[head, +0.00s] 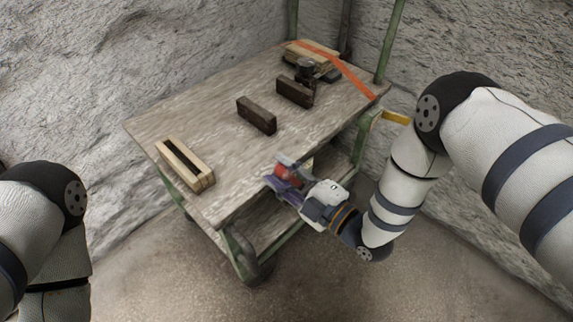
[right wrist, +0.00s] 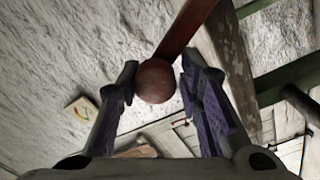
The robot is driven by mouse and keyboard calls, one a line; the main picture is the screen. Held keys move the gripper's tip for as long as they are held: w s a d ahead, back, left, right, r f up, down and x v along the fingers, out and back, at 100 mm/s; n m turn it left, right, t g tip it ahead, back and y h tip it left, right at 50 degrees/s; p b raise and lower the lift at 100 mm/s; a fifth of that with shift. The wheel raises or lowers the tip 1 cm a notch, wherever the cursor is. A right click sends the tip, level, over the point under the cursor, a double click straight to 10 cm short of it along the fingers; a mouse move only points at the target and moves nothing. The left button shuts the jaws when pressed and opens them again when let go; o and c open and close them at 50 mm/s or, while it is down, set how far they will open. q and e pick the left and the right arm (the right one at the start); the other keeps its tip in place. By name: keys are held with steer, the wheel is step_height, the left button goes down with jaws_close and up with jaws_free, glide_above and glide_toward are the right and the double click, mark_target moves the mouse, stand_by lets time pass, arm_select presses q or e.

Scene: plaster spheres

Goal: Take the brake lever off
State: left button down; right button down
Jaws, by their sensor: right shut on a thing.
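The brake lever (head: 286,173) shows in the head view as a small red piece at the right front edge of the cart. In the right wrist view it is a red bar (right wrist: 190,27) ending in a round dull red knob (right wrist: 155,82). My right gripper (head: 279,171) is shut on the knob, with one finger on each side, as the right wrist view (right wrist: 157,82) also shows. The lever's lower end and mount are hidden in the head view. Of my left arm only links show at the lower left; its gripper is out of view.
The cart's worn wooden top (head: 190,112) holds a slotted wooden block (head: 186,165), two dark bricks (head: 256,115) (head: 295,91) and a dark tool (head: 305,70). An orange strap (head: 345,72) crosses the far right corner. Rough walls stand behind; the floor in front is clear.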

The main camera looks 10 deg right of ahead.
stand_by(0.3)
steer(key=shift+f, duration=0.1)
steer(key=c, duration=1.2)
jaws_free()
steer(key=shift+c, duration=0.2)
steer(key=shift+s, duration=0.15)
steer(key=v, duration=1.2)
steer(key=shift+d, duration=0.1)
